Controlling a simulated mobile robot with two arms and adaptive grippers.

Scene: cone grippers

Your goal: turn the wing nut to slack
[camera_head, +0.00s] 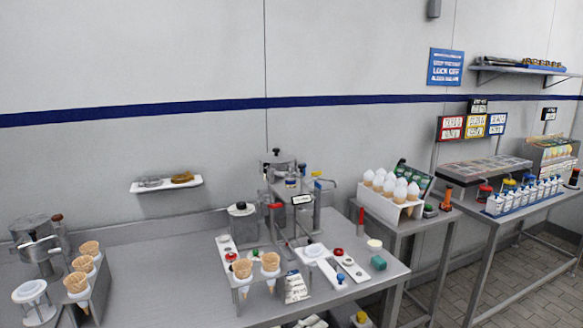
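A metal machine (303,217) with a clamp-like upright frame stands at the back of the middle steel table. Small red, black and blue parts show on and around it. I cannot tell which of these small parts is the wing nut, or how it is turned. A lidded metal pot (243,224) stands just left of the machine. Neither of my grippers shows in the head view.
The steel table (170,265) has bare room left of centre. A cone holder (243,283) stands at its front, another (98,282) at the left. A rack of white-topped cones (366,200) stands on the table to the right. A small wall shelf (148,187) hangs behind.

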